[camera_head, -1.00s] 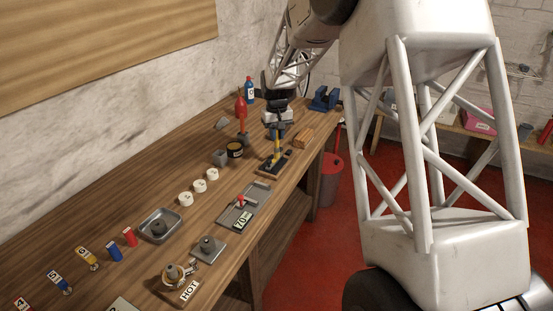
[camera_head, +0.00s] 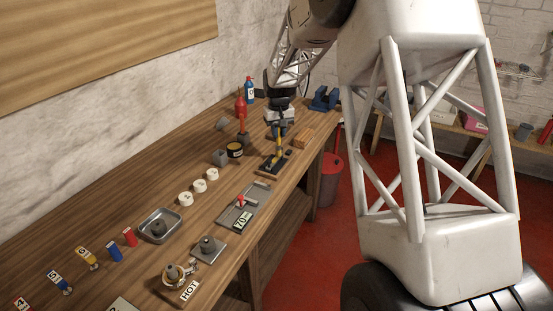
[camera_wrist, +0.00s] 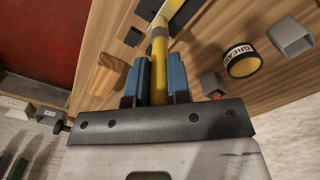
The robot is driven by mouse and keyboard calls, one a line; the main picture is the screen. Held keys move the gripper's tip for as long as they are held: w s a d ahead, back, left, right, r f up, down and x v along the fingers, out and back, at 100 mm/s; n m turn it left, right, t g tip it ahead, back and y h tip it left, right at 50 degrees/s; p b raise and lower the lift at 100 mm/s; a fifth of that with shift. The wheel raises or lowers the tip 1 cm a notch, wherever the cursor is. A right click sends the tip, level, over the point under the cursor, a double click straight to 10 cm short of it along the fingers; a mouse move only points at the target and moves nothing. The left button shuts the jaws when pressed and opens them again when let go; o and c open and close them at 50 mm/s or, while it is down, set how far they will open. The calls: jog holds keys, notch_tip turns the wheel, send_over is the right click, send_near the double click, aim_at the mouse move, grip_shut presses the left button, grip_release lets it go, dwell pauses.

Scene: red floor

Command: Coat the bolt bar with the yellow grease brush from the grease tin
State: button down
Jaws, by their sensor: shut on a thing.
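My gripper (camera_head: 280,130) is shut on the yellow grease brush (camera_head: 279,147), whose yellow handle (camera_wrist: 160,65) shows between the blue fingers in the wrist view. The brush points down and its lower end is at the dark bolt bar (camera_head: 268,170), near the bench's front edge. I cannot tell whether the bristles touch the bar. The bar also shows at the top of the wrist view (camera_wrist: 185,14), partly behind the brush. The grease tin (camera_head: 235,149), dark with a cream and yellow label, stands to the left of the brush. It also shows in the wrist view (camera_wrist: 242,62).
A grey square holder (camera_head: 220,158) stands beside the tin. A wooden block (camera_head: 303,138) lies right of my gripper. White round pieces (camera_head: 199,186) lie nearer.

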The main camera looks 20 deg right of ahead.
jog(key=shift+w+d, duration=0.15)
jog(key=shift+w+d, duration=0.4)
jog(key=shift+w, duration=0.05)
dwell(0.6)
jog(key=shift+r, duration=2.95)
jog(key=shift+f, duration=0.2)
jog(key=shift+f, duration=2.1)
jog(key=shift+f, duration=0.7)
jog(key=shift+s+a, duration=0.1)
jog(key=shift+s, duration=0.05)
jog(key=shift+s+a+r, duration=0.1)
jog(key=shift+s+a, duration=0.25)
